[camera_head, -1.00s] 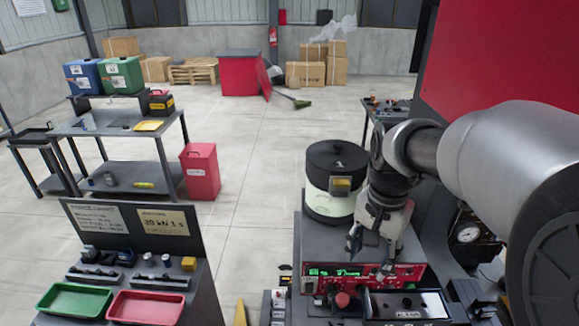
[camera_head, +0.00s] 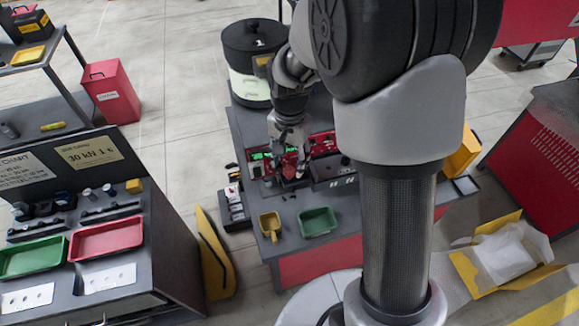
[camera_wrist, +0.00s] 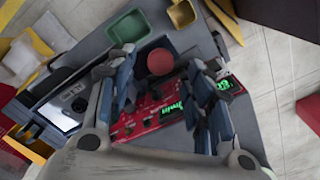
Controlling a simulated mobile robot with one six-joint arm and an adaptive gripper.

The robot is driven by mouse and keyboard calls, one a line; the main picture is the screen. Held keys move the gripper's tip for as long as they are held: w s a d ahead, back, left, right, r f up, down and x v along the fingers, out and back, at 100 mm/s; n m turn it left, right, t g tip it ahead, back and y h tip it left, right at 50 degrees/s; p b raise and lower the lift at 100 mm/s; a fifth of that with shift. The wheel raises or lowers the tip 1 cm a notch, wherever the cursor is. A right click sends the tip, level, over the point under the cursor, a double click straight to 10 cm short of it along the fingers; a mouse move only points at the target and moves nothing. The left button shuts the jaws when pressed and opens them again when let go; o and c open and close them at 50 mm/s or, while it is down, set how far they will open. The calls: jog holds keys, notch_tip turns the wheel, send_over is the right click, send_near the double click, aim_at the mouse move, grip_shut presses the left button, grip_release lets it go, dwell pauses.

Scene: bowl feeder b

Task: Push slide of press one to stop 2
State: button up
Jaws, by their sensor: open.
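My gripper (camera_head: 294,168) is over the red control panel (camera_head: 322,142) on the grey bench (camera_head: 247,140). In the wrist view, the two fingers of my gripper (camera_wrist: 167,82) stand apart with nothing held between them. Beyond them is a red round knob or button (camera_wrist: 160,61), in front of the red panel (camera_wrist: 152,118) with green lit displays. I cannot tell the height of the fingertips above the panel. I cannot pick out a press slide or its stops in either view; my arm hides part of the bench.
A black-lidded drum (camera_head: 254,38) stands behind. A side stand at left holds a red tray (camera_head: 106,238) and a green tray (camera_head: 33,256). An open carton (camera_head: 500,255) is at right.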

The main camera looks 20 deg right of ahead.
aim_at(289, 170)
jog(key=shift+f, duration=1.6)
grip_shut()
